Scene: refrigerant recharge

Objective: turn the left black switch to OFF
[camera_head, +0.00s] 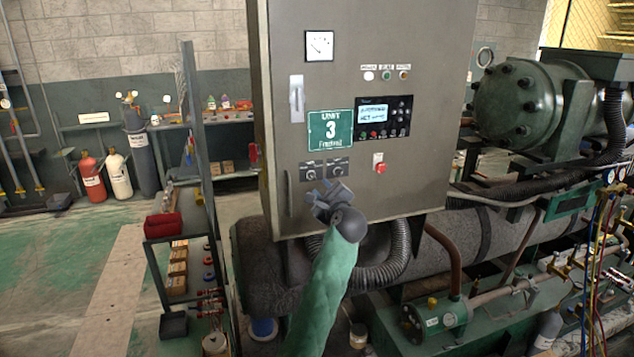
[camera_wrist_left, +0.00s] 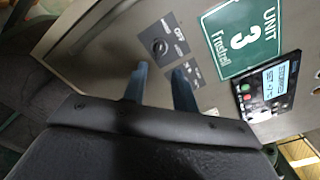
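The left black switch (camera_head: 311,174) is a small round knob on a dark label plate on the grey cabinet door. It also shows in the wrist view (camera_wrist_left: 159,47), ahead of the fingertips; I cannot tell clearly which way its pointer is set. A second black switch (camera_head: 338,170) sits just to its right and is partly covered by a finger in the wrist view. My left gripper (camera_head: 325,193) is in front of the door just below the switches. Its two blue-grey fingers (camera_wrist_left: 160,78) are apart with nothing between them, not on the knob. My right gripper is not in view.
The cabinet (camera_head: 420,40) carries a green UNIT 3 sign (camera_head: 331,130), a display panel (camera_head: 383,117), a red switch (camera_head: 379,162) and a door handle (camera_head: 296,99). A ribbed hose (camera_head: 398,255) and pipes lie below. Open floor (camera_head: 50,270) is at the left.

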